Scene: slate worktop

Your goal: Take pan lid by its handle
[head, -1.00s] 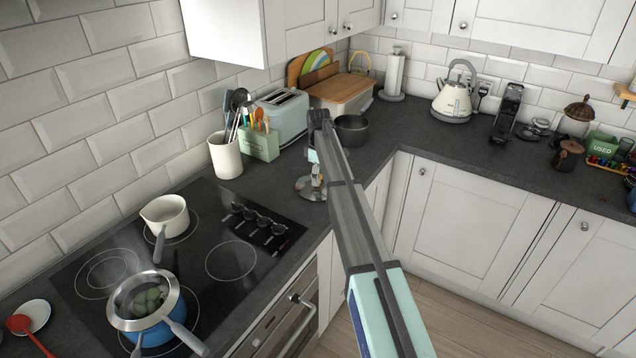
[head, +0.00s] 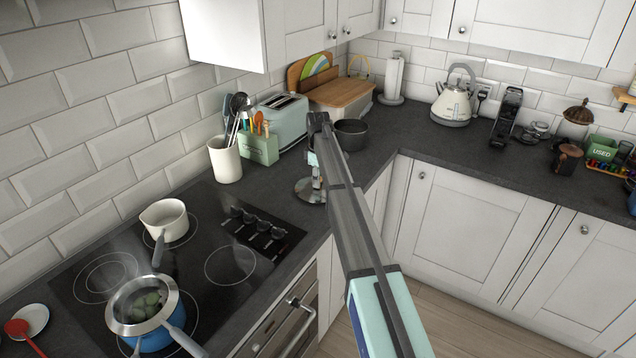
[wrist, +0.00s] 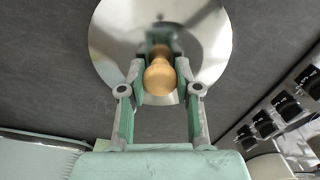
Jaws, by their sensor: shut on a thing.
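The pan lid (head: 304,191) is a shiny round metal disc at the worktop's front edge, right of the hob, partly hidden behind my arm. In the wrist view the lid (wrist: 112,45) fills the upper middle, with its round wooden handle (wrist: 160,78) in front of it. My gripper (wrist: 160,73) is shut on the handle, with one finger on each side. In the head view my gripper (head: 317,172) is just above the lid, mostly hidden by my own arm. I cannot tell whether the lid touches the worktop.
The hob with its knobs (head: 262,230) lies left of the lid, holding a cream saucepan (head: 164,220) and a blue steaming pan (head: 150,325). A green toaster (head: 282,118), a utensil pot (head: 225,160) and a dark pot (head: 351,134) stand behind. The right worktop's front is clear.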

